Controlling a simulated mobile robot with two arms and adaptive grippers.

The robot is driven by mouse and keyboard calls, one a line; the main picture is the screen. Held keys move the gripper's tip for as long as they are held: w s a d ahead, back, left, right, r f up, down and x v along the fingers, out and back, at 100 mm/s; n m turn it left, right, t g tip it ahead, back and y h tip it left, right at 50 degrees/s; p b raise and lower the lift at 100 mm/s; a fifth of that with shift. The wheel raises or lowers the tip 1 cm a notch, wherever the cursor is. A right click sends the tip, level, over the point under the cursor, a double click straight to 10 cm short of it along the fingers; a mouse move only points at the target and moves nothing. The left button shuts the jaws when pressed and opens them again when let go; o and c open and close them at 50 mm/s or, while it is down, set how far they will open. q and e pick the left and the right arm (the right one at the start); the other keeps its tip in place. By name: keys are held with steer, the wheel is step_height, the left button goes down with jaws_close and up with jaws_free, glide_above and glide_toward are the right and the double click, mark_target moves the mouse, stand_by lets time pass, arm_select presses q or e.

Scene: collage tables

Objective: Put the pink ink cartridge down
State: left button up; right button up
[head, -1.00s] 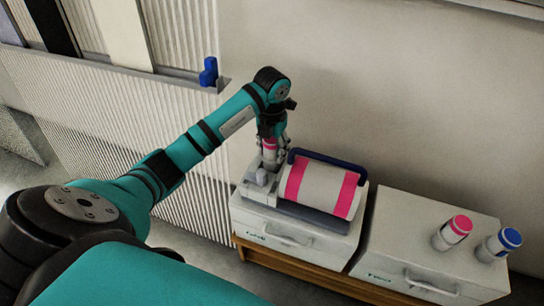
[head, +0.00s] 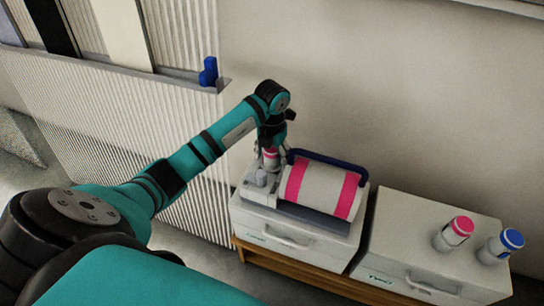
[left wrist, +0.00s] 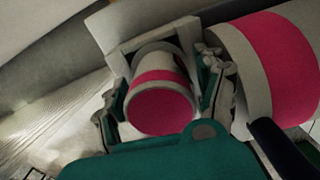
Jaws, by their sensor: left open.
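The pink ink cartridge (head: 270,156), white with a pink band and pink end, is at the left end of a machine with a drum. In the left wrist view the cartridge (left wrist: 160,108) sits within a pale squared holder (left wrist: 122,58); how deep it sits is hidden. My left gripper (head: 270,160) is open, with its fingers on either side of the cartridge. In the left wrist view a small gap shows beside the left finger; contact on the right is unclear. My right gripper is in neither view.
The white drum (head: 320,187) with pink bands and a dark blue bar (head: 328,163) is close to the right of my gripper. A second white box (head: 400,235) carries a pink-capped bottle (head: 455,233) and a blue-capped bottle (head: 498,246). A wall (head: 370,80) stands behind.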

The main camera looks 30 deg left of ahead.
arm_select(q)
steer(key=shift+r, duration=0.3)
step_height(320, 180, up, 12)
steer(key=shift+f+p, duration=0.15)
steer(key=shift+p, duration=0.75)
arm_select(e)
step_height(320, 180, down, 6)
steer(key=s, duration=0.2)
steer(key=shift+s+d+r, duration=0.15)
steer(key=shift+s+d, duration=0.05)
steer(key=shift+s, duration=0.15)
